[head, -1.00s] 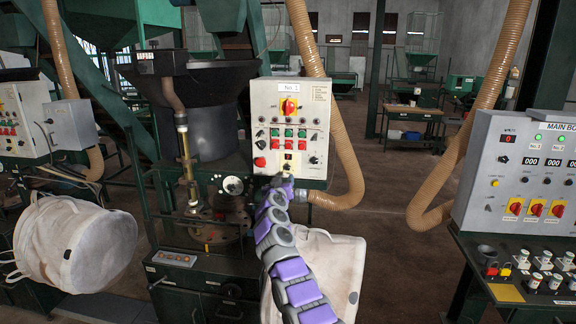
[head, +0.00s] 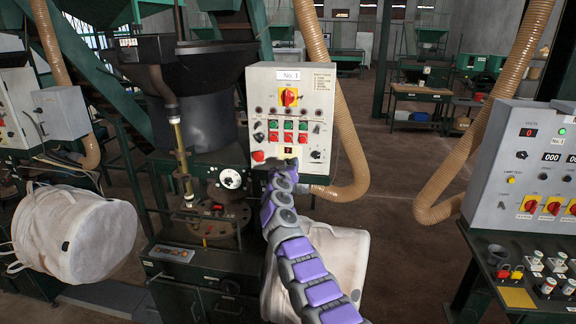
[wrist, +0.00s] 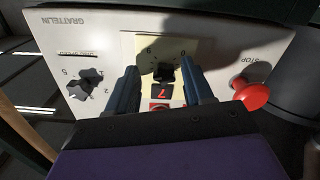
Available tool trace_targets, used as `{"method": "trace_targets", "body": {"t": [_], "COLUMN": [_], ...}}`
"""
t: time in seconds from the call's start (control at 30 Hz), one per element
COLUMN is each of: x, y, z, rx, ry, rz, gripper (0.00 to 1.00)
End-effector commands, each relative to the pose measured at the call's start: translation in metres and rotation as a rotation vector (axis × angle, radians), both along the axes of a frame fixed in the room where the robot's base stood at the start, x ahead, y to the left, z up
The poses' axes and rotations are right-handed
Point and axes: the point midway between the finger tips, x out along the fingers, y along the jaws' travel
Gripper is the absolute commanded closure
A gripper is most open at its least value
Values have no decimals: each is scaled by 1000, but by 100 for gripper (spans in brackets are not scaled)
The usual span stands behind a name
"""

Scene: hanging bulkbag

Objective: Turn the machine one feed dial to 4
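The machine one control box (head: 289,110) is pale, marked "No. 1". In the wrist view its face (wrist: 220,35) appears upside down. A black knob (wrist: 163,73) sits on a yellow scale plate (wrist: 180,45), beside a small display (wrist: 162,92) that seems to read 7. The display also shows in the head view (head: 289,153). My gripper (wrist: 161,82) is open, one dark finger on each side of this knob; I cannot tell whether they touch it. In the head view my gripper (head: 283,165) hides the knob. The knob's exact pointer setting is unclear.
A red stop button (wrist: 252,94) stands close to one finger, and a second black selector (wrist: 85,85) is on the other side. A tan hose (head: 345,150) hangs right of the box. A white bag (head: 335,260) is below. Another console (head: 525,170) stands right.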

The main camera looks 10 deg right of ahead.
Motion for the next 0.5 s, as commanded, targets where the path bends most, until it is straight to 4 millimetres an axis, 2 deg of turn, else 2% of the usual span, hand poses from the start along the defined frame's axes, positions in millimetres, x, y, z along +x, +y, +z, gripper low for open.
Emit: {"method": "trace_targets", "body": {"t": [0.07, 0.5], "x": [0, 1], "y": [1, 2], "z": [0, -1], "rx": [-1, 0], "ry": [1, 1], "rz": [1, 3], "gripper": [56, 98]}}
